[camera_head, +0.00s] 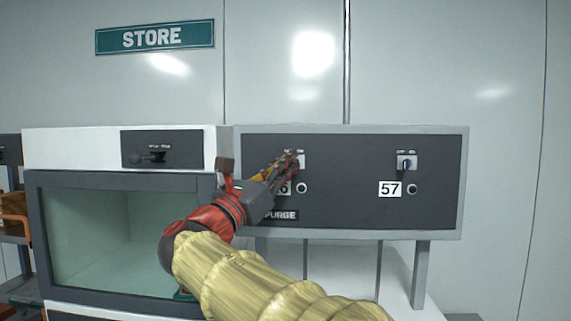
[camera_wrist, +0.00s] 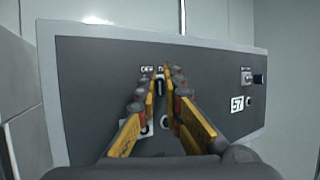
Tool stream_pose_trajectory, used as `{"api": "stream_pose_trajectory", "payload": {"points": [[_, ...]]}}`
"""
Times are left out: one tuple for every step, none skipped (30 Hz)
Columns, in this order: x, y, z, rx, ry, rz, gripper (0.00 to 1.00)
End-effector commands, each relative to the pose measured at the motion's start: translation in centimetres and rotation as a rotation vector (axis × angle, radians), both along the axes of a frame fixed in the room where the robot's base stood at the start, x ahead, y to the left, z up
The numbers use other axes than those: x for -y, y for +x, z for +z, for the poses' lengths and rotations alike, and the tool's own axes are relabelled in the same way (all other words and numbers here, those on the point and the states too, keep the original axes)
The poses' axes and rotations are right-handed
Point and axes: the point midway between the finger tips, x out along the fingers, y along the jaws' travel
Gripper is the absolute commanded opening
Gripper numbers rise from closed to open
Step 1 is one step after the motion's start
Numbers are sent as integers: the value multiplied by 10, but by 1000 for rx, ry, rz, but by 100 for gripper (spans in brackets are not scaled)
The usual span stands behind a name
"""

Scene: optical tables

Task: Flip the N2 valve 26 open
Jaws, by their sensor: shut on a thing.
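The valve on the left of the dark panel (camera_head: 350,142) has a small light plate (camera_head: 302,161), mostly covered by my gripper (camera_head: 294,163). Its number label is largely hidden; only a "6" shows beside the arm. In the wrist view, the dark valve handle (camera_wrist: 162,89) stands roughly upright between the two yellow fingers of my gripper (camera_wrist: 161,82). The fingers are shut on the handle. The word "OFF" shows above it on the left; the marking to the right is partly covered by a finger.
A second valve (camera_head: 406,163), labelled 57, sits to the right on the same panel, with a round fitting below it. A "PURGE" label (camera_head: 282,215) is at the lower edge. A glass-fronted cabinet (camera_head: 95,235) with a dark lever (camera_head: 150,157) stands to the left.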

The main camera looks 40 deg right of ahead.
Motion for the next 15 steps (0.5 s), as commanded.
{"api": "stream_pose_trajectory", "payload": {"points": [[0,0,0,0,0,0,0],[0,0,0,0,0,0,0],[0,0,0,0,0,0,0],[0,0,0,0,0,1,0],[0,0,0,0,0,2,0],[0,0,0,0,0,5,0],[0,-1,0,1,0,9,0],[0,-1,0,1,0,13,0],[0,-2,-1,1,-1,21,0],[0,-2,-1,1,-1,30,0],[0,-3,-1,2,-1,38,0],[1,-4,-1,3,-1,54,0],[1,-5,-2,3,-1,67,0],[1,-5,-2,2,-1,82,0],[1,-6,-3,3,-1,104,0]]}}
